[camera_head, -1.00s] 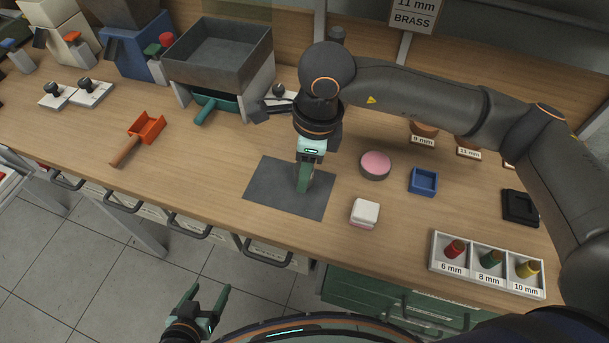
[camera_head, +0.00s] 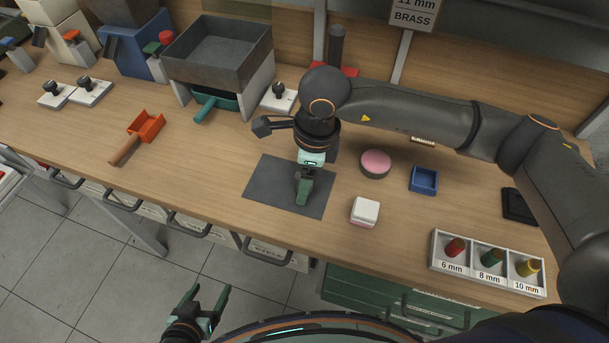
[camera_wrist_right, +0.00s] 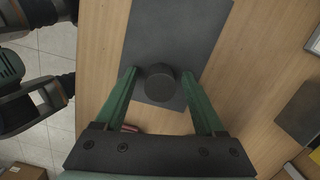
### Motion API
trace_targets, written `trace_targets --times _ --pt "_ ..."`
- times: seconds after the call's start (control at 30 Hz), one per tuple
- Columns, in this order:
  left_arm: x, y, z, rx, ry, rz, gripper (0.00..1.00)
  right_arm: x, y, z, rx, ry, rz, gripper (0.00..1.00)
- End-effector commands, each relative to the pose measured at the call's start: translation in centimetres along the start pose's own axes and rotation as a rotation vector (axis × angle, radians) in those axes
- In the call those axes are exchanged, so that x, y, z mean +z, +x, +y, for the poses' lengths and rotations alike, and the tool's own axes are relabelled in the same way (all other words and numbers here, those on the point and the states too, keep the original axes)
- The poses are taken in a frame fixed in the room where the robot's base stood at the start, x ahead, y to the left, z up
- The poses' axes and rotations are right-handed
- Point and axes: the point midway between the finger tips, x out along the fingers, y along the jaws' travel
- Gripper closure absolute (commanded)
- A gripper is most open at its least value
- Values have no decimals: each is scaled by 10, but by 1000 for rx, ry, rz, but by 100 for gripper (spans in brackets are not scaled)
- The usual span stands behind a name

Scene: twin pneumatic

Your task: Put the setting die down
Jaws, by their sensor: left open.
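The setting die (camera_wrist_right: 160,84) looks like a dark grey cylinder in the right wrist view. It stands over the dark grey mat, between the two green fingers of my right gripper (camera_wrist_right: 159,75), with a visible gap on each side. In the head view my right gripper (camera_head: 304,200) points down onto the dark grey mat (camera_head: 262,183), and its fingers hide the die. My left gripper (camera_head: 212,298) is open and empty, low in front of the bench.
Right of the mat are a pink-topped round tin (camera_head: 375,163), a white block (camera_head: 365,210), a blue tray (camera_head: 423,179) and a labelled peg rack (camera_head: 488,263). An orange scoop (camera_head: 146,127) lies left. A grey bin (camera_head: 217,55) stands behind.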

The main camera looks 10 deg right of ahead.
Motion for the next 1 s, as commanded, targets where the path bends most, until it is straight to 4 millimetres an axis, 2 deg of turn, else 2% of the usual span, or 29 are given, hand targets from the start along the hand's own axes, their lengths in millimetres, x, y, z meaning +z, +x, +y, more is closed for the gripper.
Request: trace_targets --times 0.2,0.33,0.8,1.0 --pt "-2 -1 1 1 0 2 21 0 -1 0 0 0 0 29" --pt "-5 -3 1 1 0 5 21 1 -9 -1 -2 0 -2 29" --pt "-3 -1 0 0 0 7 21 1 -102 0 -3 -1 -2 29" --pt "-2 -1 0 -1 0 6 21 1 -121 0 -1 1 -1 29"
